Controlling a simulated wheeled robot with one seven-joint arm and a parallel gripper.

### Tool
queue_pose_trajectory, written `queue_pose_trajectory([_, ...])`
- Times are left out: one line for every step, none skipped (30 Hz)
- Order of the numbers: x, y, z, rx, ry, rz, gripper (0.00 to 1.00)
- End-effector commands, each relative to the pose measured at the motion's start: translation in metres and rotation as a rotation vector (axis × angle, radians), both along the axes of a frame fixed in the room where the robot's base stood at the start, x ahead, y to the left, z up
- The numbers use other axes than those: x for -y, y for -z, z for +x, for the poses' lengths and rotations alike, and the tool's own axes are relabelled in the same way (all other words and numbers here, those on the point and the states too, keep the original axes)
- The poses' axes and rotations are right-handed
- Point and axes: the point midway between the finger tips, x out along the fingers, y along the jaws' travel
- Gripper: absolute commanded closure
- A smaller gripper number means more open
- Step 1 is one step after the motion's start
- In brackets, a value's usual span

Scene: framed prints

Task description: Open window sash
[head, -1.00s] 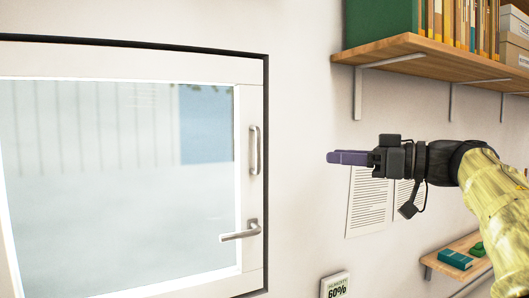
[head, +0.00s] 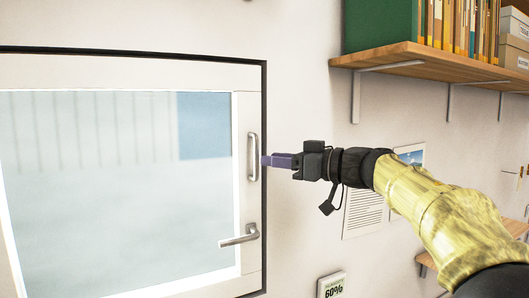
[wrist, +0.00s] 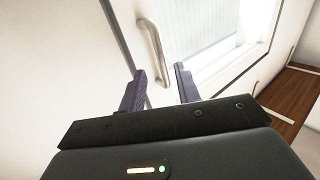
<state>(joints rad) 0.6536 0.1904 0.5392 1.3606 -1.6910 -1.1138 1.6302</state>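The white window sash (head: 248,100) sits in its dark-edged frame at the left of the head view and looks closed. A vertical metal pull handle (head: 253,157) is on its right stile, and a lever handle (head: 240,236) is below it, pointing left. My gripper (head: 266,161) is just right of the pull handle at about its height. The pull handle (wrist: 153,52) shows there just beyond the fingertips. I cannot tell whether a finger touches it.
A wooden shelf (head: 425,62) with a green box and books is above and right of my arm. Printed sheets (head: 364,212) hang on the wall behind the arm. A humidity display (head: 332,286) is low on the wall. A lower shelf is partly hidden by my arm.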

Motion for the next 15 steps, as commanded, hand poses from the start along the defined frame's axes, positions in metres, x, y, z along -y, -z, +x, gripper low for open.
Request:
queue_pose_trajectory([-0.010, -0.003, 0.004, -0.001, -0.006, 0.001, 0.67])
queue_pose_trajectory([-0.014, -0.003, 0.007, -0.001, -0.007, 0.001, 0.67])
queue_pose_trajectory([-0.019, -0.003, 0.010, -0.001, -0.007, 0.001, 0.67])
queue_pose_trajectory([-0.022, -0.002, 0.012, 0.000, -0.007, 0.001, 0.67])
queue_pose_trajectory([-0.026, -0.002, 0.014, -0.001, -0.008, 0.002, 0.67])
queue_pose_trajectory([-0.029, -0.002, 0.016, 0.000, -0.007, 0.001, 0.67])
queue_pose_trajectory([-0.030, -0.002, 0.017, 0.000, -0.006, 0.001, 0.67])
queue_pose_trajectory([-0.031, -0.001, 0.018, 0.001, -0.006, 0.001, 0.67])
queue_pose_trajectory([-0.032, -0.001, 0.019, 0.000, -0.004, 0.000, 0.67])
queue_pose_trajectory([-0.032, -0.001, 0.020, 0.000, -0.003, 0.000, 0.67])
queue_pose_trajectory([-0.032, -0.001, 0.020, 0.001, -0.002, -0.001, 0.67])
queue_pose_trajectory([-0.031, 0.000, 0.020, 0.001, 0.000, -0.001, 0.67])
queue_pose_trajectory([-0.031, 0.000, 0.020, 0.001, 0.000, -0.001, 0.67])
queue_pose_trajectory([-0.031, 0.000, 0.020, 0.001, 0.001, -0.001, 0.67])
queue_pose_trajectory([-0.030, 0.000, 0.020, 0.001, 0.002, -0.001, 0.67])
